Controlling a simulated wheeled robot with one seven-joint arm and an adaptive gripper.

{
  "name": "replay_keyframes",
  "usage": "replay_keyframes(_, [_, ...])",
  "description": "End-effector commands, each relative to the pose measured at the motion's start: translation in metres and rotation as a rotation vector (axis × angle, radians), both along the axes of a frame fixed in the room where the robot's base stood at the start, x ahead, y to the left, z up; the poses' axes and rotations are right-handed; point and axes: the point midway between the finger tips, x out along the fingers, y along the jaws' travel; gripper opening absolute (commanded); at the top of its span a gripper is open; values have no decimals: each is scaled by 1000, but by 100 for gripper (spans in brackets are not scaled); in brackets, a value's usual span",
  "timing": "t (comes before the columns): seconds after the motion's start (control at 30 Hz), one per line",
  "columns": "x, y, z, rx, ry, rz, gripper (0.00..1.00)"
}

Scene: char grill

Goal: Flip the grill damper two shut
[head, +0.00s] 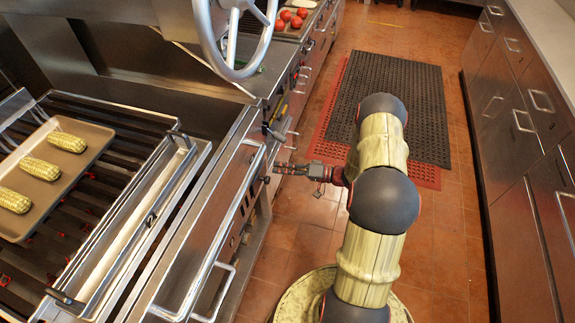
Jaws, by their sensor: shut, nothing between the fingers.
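The char grill's front panel (238,207) runs below the long bar handle, with several dark slots and small dark knobs on it. I cannot tell which of these is damper two or how it is set. My gripper (277,168) is shut and empty. It reaches left from my arm toward the panel, with its tips close to a small dark knob (265,180). I cannot tell whether they touch.
A tray (88,131) with corn cobs (41,168) lies on the grill grates (118,118). A large metal wheel (240,72) stands above the grill's far end. Steel drawers (520,125) line the right side. The tiled aisle between has dark mats (395,105).

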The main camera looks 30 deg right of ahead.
Motion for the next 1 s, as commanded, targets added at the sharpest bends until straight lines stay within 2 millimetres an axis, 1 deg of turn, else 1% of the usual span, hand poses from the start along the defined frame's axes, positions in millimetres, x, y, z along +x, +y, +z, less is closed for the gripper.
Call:
replay_keyframes(0.13, [-4,8,-5,0,0,0,0])
replay_keyframes(0.57, [-7,12,-5,0,0,1,0])
replay_keyframes(0.67, [-16,23,-4,1,0,1,0])
replay_keyframes(0.9, [-56,74,-4,2,2,2,0])
replay_keyframes(1.0, [-68,90,-4,0,1,2,0])
